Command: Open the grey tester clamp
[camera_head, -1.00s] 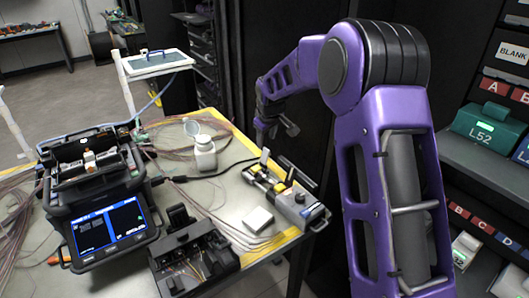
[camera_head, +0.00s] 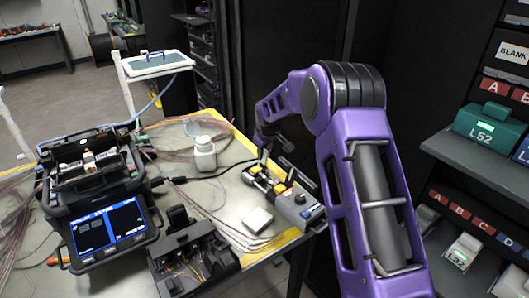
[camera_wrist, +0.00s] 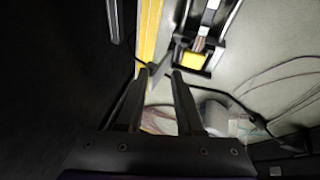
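The grey tester (camera_head: 299,205) lies at the right edge of the table in the head view. It has yellow parts, a dark knob and dark raised flaps, with a thin pale plate standing at its far end. Part of it, with a yellow block (camera_wrist: 193,60), shows at the top of the wrist view. I cannot tell for sure which flap is the clamp or how it stands. My gripper (camera_wrist: 160,74) is open and empty, its two fingers apart. In the head view my gripper (camera_head: 264,142) is small and dark, near the tester's far end.
A fusion splicer (camera_head: 95,195) with a lit screen stands on the left of the table. A black open box (camera_head: 190,262), a white bottle (camera_head: 205,154) and a small white block (camera_head: 257,220) are near the tester. Fibres and cables cross the table. Shelves (camera_head: 470,165) stand at the right.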

